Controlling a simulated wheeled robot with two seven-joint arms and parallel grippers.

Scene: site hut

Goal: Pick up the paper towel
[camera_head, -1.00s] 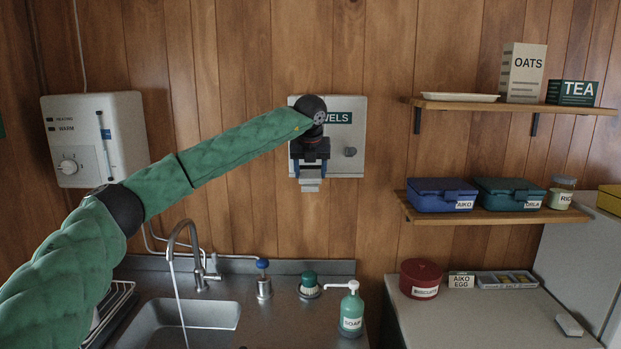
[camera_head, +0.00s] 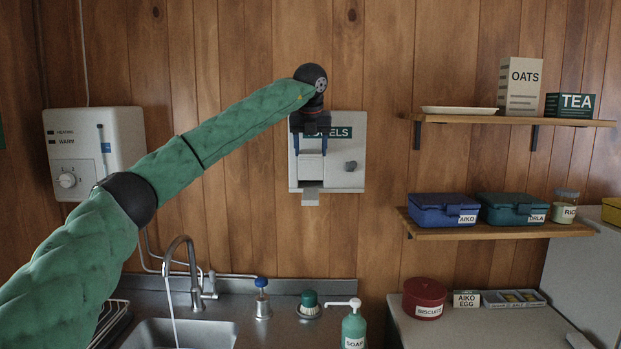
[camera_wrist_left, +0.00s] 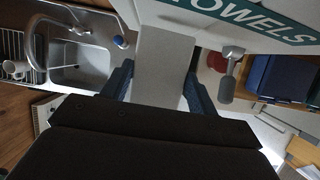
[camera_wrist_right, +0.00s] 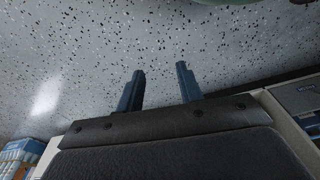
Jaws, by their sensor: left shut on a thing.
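The towel dispenser (camera_head: 345,178) is a pale box on the wooden wall, with a green label partly hidden by my arm. My left gripper (camera_head: 311,150) is in front of its left half, pointing down. A short pale piece (camera_head: 311,195) shows below the dispenser's bottom edge, under the gripper. My right gripper (camera_wrist_right: 160,85) is open and empty above a speckled surface; the head view does not show it.
A knob (camera_head: 350,166) sticks out of the dispenser right of my gripper. Below are the sink tap (camera_head: 190,262) with running water and the soap bottle (camera_head: 354,328). The upper shelf (camera_head: 450,116) and lower shelf (camera_head: 480,231) stand to the right. A white heater (camera_head: 95,150) hangs left.

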